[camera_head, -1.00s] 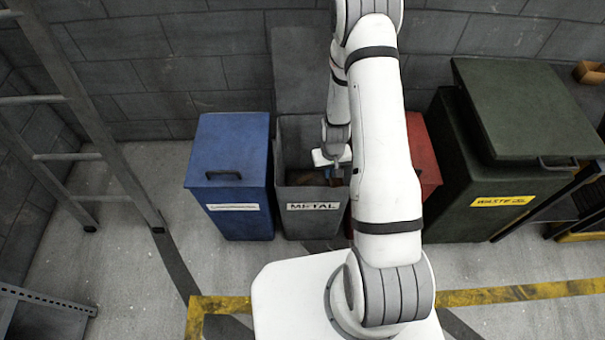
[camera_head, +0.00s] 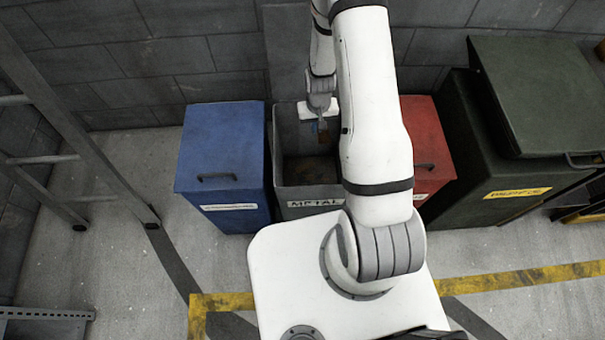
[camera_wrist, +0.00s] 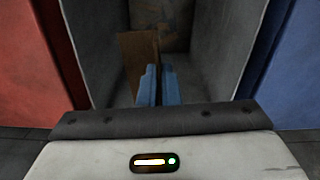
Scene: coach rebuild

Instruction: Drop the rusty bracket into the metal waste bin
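The metal waste bin (camera_head: 281,150) is a grey open bin labelled METAL, standing between a blue and a red bin. My gripper (camera_head: 322,124) is over the back part of its opening. In the wrist view the two blue fingertips of my gripper (camera_wrist: 158,86) are close together, pointing into the bin. The rusty bracket (camera_wrist: 134,62) is a brown angled plate; its upright edge runs down between the fingertips, so they appear shut on it. In the head view only a small brown patch of it shows below the gripper. Its clearance from the bin wall is unclear.
The blue bin (camera_head: 222,150) and red bin (camera_head: 425,150) are lidded and flank the metal bin closely. The bin's raised lid and the block wall (camera_head: 170,60) are behind. A dark green waste bin (camera_head: 540,100) stands right; a ladder (camera_head: 70,120) leans left.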

